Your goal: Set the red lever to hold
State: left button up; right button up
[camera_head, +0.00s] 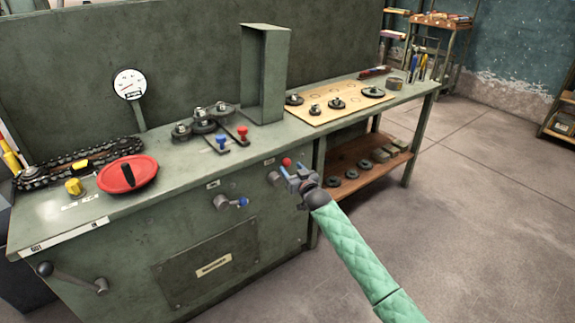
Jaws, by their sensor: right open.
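A red-knobbed lever (287,161) is on the front face of the green workbench, beside a small label (270,161). Its knob stands up and to the right of its round hub (273,178). My right gripper (290,174) is open just below the knob, its jaws beside the lever; I cannot tell whether they touch it. The gripper hides part of the lever's arm. A second red-topped lever (242,131) stands in a slot on the bench top. The label wording is too small to read. My left gripper is out of view.
A blue-knobbed lever (241,202) is on the front face, left of my gripper. A blue-topped lever (221,141), red handwheel (127,175) and gauge (129,84) are on the bench. A side table (400,97) holds gears. The floor (480,210) at right is clear.

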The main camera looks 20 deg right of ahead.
aim_at(288, 165)
jog(key=shift+w+a+f, duration=0.1)
jog(key=shift+w+a, duration=0.05)
jog(key=shift+w, duration=0.85)
jog(key=shift+w+a, duration=0.15)
jog(key=shift+w, duration=0.85)
grip_shut()
